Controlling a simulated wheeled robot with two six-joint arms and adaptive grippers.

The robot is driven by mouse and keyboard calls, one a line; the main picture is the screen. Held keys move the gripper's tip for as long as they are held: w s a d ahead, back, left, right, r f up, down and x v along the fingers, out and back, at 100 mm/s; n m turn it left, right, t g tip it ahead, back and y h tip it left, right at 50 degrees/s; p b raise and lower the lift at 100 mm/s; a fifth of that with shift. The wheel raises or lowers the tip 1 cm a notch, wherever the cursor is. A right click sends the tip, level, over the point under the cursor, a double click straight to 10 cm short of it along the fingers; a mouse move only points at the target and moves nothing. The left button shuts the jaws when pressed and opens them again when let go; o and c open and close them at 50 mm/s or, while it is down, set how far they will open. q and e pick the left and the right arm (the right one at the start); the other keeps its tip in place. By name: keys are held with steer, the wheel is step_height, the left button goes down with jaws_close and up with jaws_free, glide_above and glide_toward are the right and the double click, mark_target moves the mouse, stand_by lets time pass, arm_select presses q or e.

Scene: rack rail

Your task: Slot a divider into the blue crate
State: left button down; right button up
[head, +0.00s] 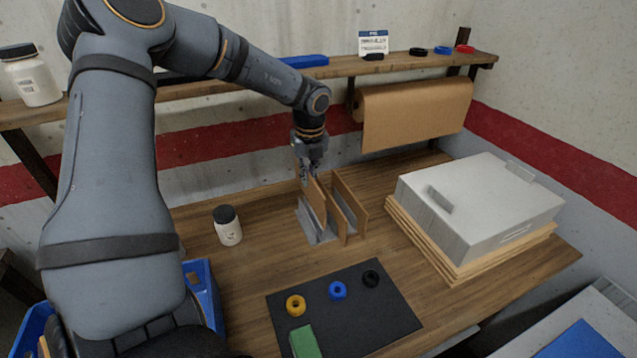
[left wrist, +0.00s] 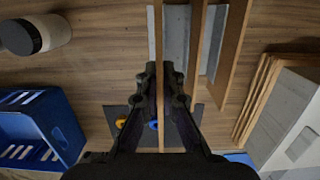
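Several thin brown dividers stand in a grey rack (head: 317,236) at the middle of the bench. My left gripper (head: 311,172) is above the rack, pointing down at the leftmost divider (head: 314,201). In the left wrist view this divider (left wrist: 158,30) runs between the fingertips of my left gripper (left wrist: 161,70), which are closed in on both sides of it. Two more dividers (left wrist: 231,45) stand to its right. The blue crate (head: 209,301) is at the lower left, partly hidden behind my left arm; it also shows in the left wrist view (left wrist: 62,128). My right gripper is not in view.
A white jar with a dark lid (head: 228,227) stands left of the rack. A dark mat (head: 372,319) in front holds rings and a green block (head: 304,341). A white box (head: 480,205) on boards stands right. A shelf (head: 240,80) runs along the wall behind.

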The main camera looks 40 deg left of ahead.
mark_target(309, 201)
arm_select(q)
step_height(309, 201, down, 5)
steer(key=b, duration=0.4)
steer(key=shift+r, duration=0.15)
steer(key=shift+f, duration=0.2)
step_height(309, 201, down, 4)
steer(key=shift+r, duration=0.1)
steer(key=shift+f+b, duration=0.35)
steer(key=shift+b, duration=0.25)
steer(key=c, duration=1.5)
jaws_free()
steer(key=shift+r, duration=0.1)
